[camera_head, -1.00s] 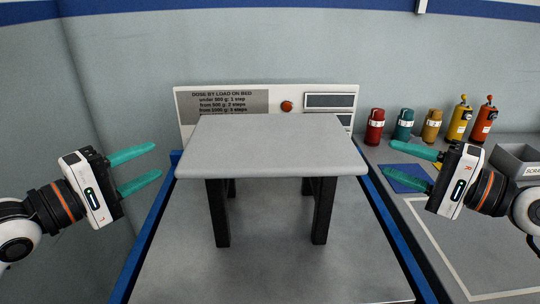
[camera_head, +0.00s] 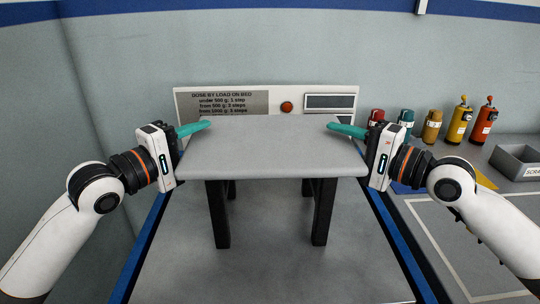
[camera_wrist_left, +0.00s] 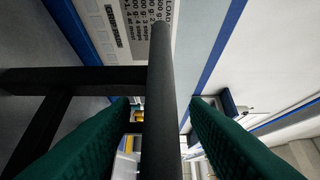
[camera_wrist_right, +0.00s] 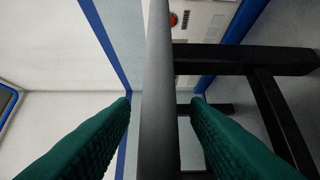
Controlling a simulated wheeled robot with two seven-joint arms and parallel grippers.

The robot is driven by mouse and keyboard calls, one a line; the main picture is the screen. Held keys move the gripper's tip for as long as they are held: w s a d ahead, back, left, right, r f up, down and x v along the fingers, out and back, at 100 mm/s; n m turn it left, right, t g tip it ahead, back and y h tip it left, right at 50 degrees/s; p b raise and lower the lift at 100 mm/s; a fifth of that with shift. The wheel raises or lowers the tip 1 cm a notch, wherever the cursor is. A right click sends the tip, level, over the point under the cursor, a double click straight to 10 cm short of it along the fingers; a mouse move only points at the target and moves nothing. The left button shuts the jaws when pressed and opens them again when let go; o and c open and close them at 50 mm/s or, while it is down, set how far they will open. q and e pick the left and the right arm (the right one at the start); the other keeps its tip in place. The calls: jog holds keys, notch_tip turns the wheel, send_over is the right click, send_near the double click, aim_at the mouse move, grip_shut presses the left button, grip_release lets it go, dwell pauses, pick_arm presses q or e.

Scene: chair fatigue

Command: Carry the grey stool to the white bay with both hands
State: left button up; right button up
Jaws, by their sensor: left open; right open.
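The grey stool (camera_head: 270,150) stands upright on the grey bed in the head view, with a flat grey top and black legs. My left gripper (camera_head: 194,129) is at the left edge of the top, open. In the left wrist view its green fingers lie either side of the stool top's edge (camera_wrist_left: 161,100). My right gripper (camera_head: 348,130) is at the right edge, open. In the right wrist view its fingers also lie either side of the top's edge (camera_wrist_right: 157,100). The lower fingers are hidden in the head view. The white-outlined bay (camera_head: 440,262) lies on the right counter, partly behind my right arm.
A white panel (camera_head: 230,104) with a red button (camera_head: 286,106) and displays stands behind the stool. Several coloured bottles (camera_head: 432,126) stand at the back right, beside a grey scrap bin (camera_head: 516,162). Blue rails (camera_head: 402,245) edge the bed.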

pick_arm(q)
grip_shut()
pick_arm(e)
grip_shut()
pick_arm(q)
jog(key=shift+f, duration=0.1)
dwell(1.0)
